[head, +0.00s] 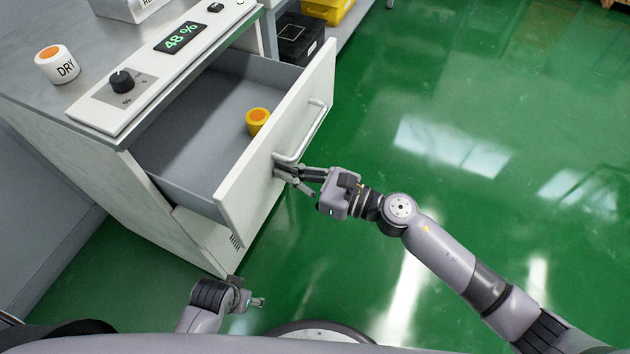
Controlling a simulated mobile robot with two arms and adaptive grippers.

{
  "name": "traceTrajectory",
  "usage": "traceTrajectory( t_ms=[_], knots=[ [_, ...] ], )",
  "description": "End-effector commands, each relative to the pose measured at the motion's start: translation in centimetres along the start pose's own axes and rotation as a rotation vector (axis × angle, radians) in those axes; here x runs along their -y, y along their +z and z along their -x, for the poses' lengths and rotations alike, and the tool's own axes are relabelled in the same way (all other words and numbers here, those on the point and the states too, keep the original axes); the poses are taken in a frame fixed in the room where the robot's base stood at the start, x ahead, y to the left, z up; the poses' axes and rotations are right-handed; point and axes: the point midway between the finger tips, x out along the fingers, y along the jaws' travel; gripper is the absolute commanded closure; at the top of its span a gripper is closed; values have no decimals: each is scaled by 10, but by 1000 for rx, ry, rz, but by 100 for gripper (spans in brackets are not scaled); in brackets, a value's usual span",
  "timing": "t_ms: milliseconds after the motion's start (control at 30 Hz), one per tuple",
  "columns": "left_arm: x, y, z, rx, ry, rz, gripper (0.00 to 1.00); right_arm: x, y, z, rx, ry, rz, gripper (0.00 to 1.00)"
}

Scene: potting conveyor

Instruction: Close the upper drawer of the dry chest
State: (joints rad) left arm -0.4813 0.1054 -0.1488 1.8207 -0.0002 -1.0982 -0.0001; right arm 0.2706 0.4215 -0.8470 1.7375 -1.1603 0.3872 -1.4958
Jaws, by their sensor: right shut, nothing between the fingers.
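The dry chest (75,131) stands at the left, with a dark display reading 48 % and a black knob on its top panel. Its upper drawer (185,143) is pulled well out, and a yellow container with an orange top (257,121) sits inside. The drawer's white front carries a bar handle (307,135). My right gripper (291,178) is at the outer face of the drawer front, just below the handle's near end. Its fingers are shut and empty; whether they touch the front I cannot tell. My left gripper (257,302) is low at the bottom, away from the chest.
A white jar marked DRY (57,65) stands on the chest top. A black box (300,39) and a yellow bin (328,8) are on a shelf beyond the drawer. The green floor (480,100) at the right is open.

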Motion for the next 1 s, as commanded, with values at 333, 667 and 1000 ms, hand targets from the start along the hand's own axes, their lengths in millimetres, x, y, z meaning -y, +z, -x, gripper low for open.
traceTrajectory(
  t_ms=[333,667,1000],
  knots=[
    [2,-13,22,-20,-3,3,31,0,-1,-97,1,2,2,100],
    [4,-26,78,-49,-8,8,31,-1,-2,-162,0,1,2,100],
    [6,-28,114,-62,-11,10,31,0,-1,-188,0,-1,0,100]
  ],
)
